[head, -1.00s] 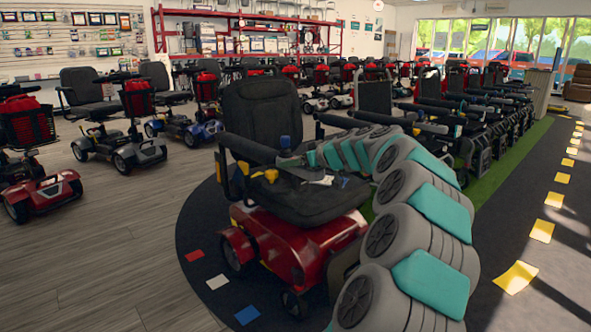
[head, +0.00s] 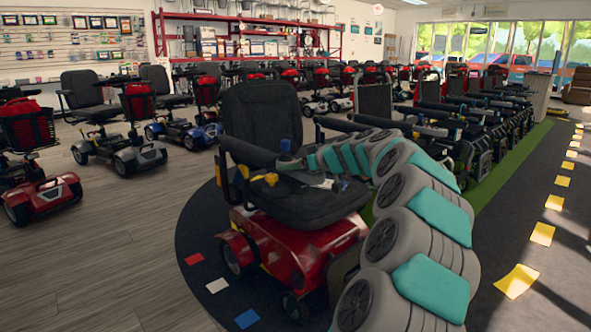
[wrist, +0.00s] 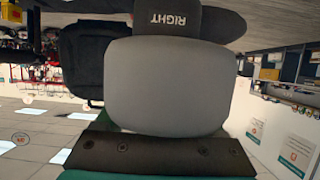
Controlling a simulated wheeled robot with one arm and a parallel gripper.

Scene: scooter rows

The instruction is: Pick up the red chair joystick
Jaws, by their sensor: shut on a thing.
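The red chair (head: 295,252) is a power wheelchair with a black seat and backrest, standing on a dark mat. My arm reaches from the right across the seat to the front of its left armrest (head: 250,153). My gripper (head: 287,162) is at that armrest's end, shut on the joystick, which is largely hidden by my gripper. A small blue piece (head: 285,146) stands up there, and yellow pieces (head: 271,179) show just below. In the wrist view a grey panel and a black part marked RIGHT (wrist: 175,22) fill the middle, and the joystick cannot be made out.
Another row of chairs (head: 480,115) stands close behind on a green strip. Scooters (head: 120,145) stand to the left on the wood floor. Coloured squares lie on the mat (head: 205,235) in front. The floor at the lower left is clear.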

